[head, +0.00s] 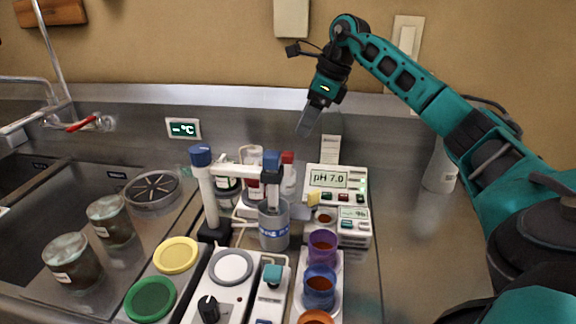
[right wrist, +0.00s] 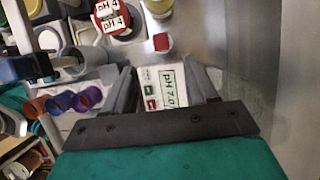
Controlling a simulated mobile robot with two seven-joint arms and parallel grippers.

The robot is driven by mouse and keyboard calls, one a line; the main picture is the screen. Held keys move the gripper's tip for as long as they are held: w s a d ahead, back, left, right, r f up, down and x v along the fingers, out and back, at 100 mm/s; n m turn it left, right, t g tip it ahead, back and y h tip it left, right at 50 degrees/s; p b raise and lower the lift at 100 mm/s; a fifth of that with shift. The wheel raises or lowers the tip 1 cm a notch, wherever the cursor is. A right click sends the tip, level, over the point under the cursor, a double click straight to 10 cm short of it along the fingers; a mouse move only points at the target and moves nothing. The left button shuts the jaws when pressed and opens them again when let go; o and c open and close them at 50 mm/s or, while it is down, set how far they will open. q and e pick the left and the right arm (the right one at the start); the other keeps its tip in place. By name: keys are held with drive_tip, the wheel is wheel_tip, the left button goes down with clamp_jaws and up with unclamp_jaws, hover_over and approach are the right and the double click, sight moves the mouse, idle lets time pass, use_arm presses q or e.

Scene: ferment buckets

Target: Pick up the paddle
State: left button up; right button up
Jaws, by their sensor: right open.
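I cannot pick out the paddle with certainty. A mixer stand (head: 209,195) with blue caps has an arm reaching over a grey cup (head: 273,236) with a blue band; what is inside the cup is hidden from me. A small teal-topped piece (head: 272,273) stands on a white strip in front of the cup. My right gripper (head: 309,120) is open and empty, high above the bench near the back wall, fingers pointing down. In the right wrist view its fingers (right wrist: 160,88) have the pH meter (right wrist: 168,93) showing beyond them, apart from it. My left gripper is not in view.
Purple (head: 323,243), blue (head: 319,285) and orange cups stand in a row before the meter. Yellow (head: 176,254) and green (head: 150,298) lids lie left. Jars (head: 110,222) stand by the sink. A white bottle (head: 440,170) stands right; bare steel lies between.

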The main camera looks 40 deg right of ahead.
sight(288, 153)
drive_tip(key=x, duration=0.5)
drive_tip(key=shift+f, duration=0.1)
drive_tip(key=shift+x, duration=2.75)
drive_tip(key=shift+w, duration=0.2)
drive_tip(key=shift+c, duration=0.2)
drive_tip(key=c, duration=1)
drive_tip(key=shift+r, duration=0.25)
